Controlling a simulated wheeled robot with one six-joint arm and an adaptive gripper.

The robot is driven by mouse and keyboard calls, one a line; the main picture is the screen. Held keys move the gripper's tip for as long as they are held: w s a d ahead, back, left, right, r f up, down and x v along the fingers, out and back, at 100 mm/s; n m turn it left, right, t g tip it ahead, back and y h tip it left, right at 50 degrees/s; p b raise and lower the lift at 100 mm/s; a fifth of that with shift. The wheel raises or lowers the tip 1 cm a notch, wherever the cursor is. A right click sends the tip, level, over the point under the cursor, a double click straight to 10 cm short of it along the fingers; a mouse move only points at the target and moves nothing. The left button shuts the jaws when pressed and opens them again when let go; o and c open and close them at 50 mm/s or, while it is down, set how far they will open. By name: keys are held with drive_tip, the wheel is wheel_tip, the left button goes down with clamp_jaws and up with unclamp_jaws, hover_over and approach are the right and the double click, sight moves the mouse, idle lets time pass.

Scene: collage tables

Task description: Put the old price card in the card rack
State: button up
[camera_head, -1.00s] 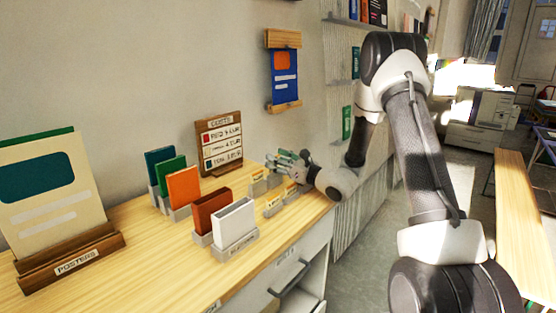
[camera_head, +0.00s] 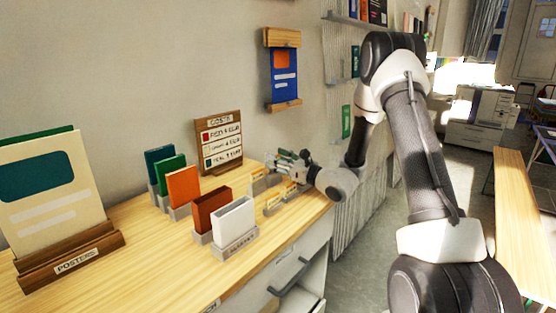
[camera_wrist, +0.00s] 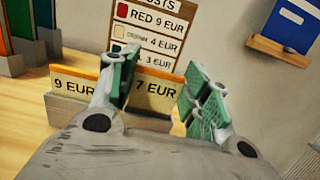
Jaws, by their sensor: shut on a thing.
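My gripper (camera_head: 285,160) is over the right end of the wooden table. In the wrist view my gripper (camera_wrist: 161,68) has its green-padded fingers shut on the side edges of an orange-topped card reading 7 EUR (camera_wrist: 157,95). The card stands upright at a grey holder (camera_wrist: 148,122); I cannot tell whether it is lifted. A 9 EUR card (camera_wrist: 73,87) stands beside it to the left. The price board (camera_head: 207,149) lists red 9 EUR, cream 4 EUR and teal 3 EUR, so 7 EUR matches no line. I cannot identify the card rack with certainty.
Small card holders (camera_head: 272,207) stand near the table's right edge. Coloured cards, including an orange one (camera_head: 184,186), and a white one (camera_head: 234,220) stand in grey stands to the left. A poster stand (camera_head: 70,262) is at far left. A blue poster (camera_head: 284,75) hangs on the wall.

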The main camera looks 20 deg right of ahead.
drive_tip(key=shift+f, duration=0.4)
drive_tip(key=shift+f, duration=0.1)
drive_tip(key=o, duration=0.8)
drive_tip(key=shift+o, duration=0.2)
drive_tip(key=o, duration=0.4)
